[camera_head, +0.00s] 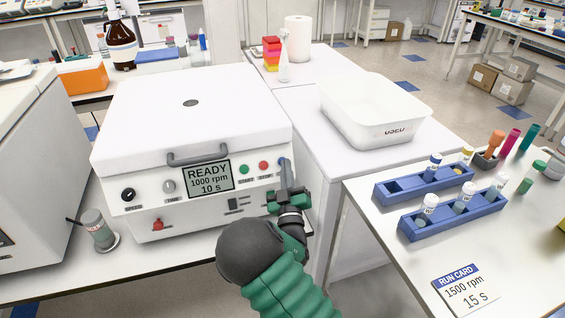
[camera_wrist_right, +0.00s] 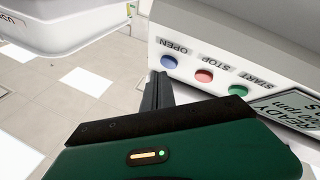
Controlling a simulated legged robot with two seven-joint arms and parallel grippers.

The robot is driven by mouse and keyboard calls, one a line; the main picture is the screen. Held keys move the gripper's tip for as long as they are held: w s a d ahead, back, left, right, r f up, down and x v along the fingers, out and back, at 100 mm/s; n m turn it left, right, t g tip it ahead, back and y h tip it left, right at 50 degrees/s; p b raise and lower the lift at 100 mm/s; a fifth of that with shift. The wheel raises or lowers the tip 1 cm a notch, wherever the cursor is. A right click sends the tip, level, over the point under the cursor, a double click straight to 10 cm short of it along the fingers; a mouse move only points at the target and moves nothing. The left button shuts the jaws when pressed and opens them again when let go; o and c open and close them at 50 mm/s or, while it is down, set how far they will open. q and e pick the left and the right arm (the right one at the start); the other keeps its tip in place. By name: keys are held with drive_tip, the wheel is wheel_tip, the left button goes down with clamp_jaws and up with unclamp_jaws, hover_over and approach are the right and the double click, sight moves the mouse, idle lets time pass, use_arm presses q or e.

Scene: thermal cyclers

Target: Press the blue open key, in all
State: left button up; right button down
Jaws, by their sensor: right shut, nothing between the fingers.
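The white machine (camera_head: 190,110) stands on the left bench with its lid down. Its screen (camera_head: 208,178) reads READY, 1000 rpm, 10 s. The blue open key (camera_wrist_right: 169,62) is at the end of the key row in the right wrist view, beside the red stop key (camera_wrist_right: 204,75) and green start key (camera_wrist_right: 238,90). My right gripper (camera_head: 286,170) is shut and empty at the front panel's right end, largely covering the blue key in the head view. In the wrist view its fingertips (camera_wrist_right: 160,77) are right by the blue key; I cannot tell whether they touch. My left gripper is out of view.
A white bin (camera_head: 375,112) stands on the bench to the right. Blue racks (camera_head: 455,217) with capped tubes and a run card (camera_head: 466,290) reading 1500 rpm, 15 s are on the right table. A small capped container (camera_head: 97,229) stands at the machine's front left.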

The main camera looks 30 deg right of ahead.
drive_tip(key=shift+f, duration=0.1)
drive_tip(key=shift+w+d, duration=0.1)
drive_tip(key=shift+w, duration=0.2)
drive_tip(key=shift+w+f+b, duration=0.2)
drive_tip(key=shift+w+b, duration=0.15)
drive_tip(key=shift+b, duration=0.1)
idle(0.6)
idle(0.4)
drive_tip(key=shift+s+r+p, duration=0.35)
drive_tip(key=shift+s+p, duration=0.05)
drive_tip(key=shift+s, duration=0.3)
drive_tip(key=s, duration=0.1)
drive_tip(key=s+a+r+p, duration=0.1)
drive_tip(key=s, duration=0.1)
drive_tip(key=s+r+p, duration=0.1)
drive_tip(key=shift+s+a, duration=0.15)
drive_tip(key=shift+s, duration=0.05)
